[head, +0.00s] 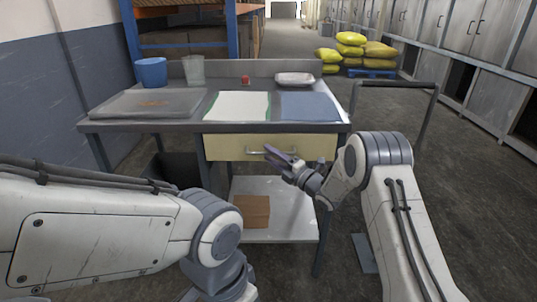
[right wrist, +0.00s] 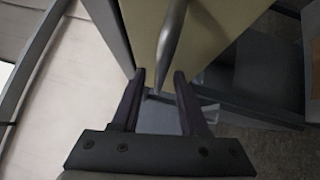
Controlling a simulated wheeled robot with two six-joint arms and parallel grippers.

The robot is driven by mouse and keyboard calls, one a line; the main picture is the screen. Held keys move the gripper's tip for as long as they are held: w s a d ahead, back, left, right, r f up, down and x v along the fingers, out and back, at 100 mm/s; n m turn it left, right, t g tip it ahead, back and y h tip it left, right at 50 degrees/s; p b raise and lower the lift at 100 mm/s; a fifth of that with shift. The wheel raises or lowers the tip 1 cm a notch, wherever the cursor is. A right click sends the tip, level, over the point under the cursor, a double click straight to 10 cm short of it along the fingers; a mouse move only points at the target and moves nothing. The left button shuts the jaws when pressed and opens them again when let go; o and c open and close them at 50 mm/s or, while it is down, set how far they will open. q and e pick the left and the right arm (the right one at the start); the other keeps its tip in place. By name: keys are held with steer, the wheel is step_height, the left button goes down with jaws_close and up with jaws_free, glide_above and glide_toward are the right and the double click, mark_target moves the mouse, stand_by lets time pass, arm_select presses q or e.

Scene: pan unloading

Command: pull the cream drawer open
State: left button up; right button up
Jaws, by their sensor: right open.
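The cream drawer (head: 226,148) sits under the right part of the grey workbench top and looks shut. Its metal bar handle (head: 256,151) runs along the middle of the front. My right gripper (head: 272,154) is at the handle in the head view. In the right wrist view its two fingers (right wrist: 158,82) are apart, with the handle (right wrist: 171,42) reaching down between them and the cream front (right wrist: 215,30) behind. Whether a finger touches the handle I cannot tell. My left arm comes in from the left, but its gripper is out of the picture.
On the workbench (head: 180,127) are a blue bucket (head: 151,72), a clear container (head: 194,70), a grey tray (head: 150,103), a white mat (head: 237,106), a blue mat (head: 309,106), a small red object (head: 245,79) and a white dish (head: 295,79). A cardboard box (head: 253,210) lies on the lower shelf (head: 285,225).

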steer(key=shift+w+a+r, duration=0.1)
steer(key=shift+w+a, duration=0.35)
jaws_close()
stand_by(1.2)
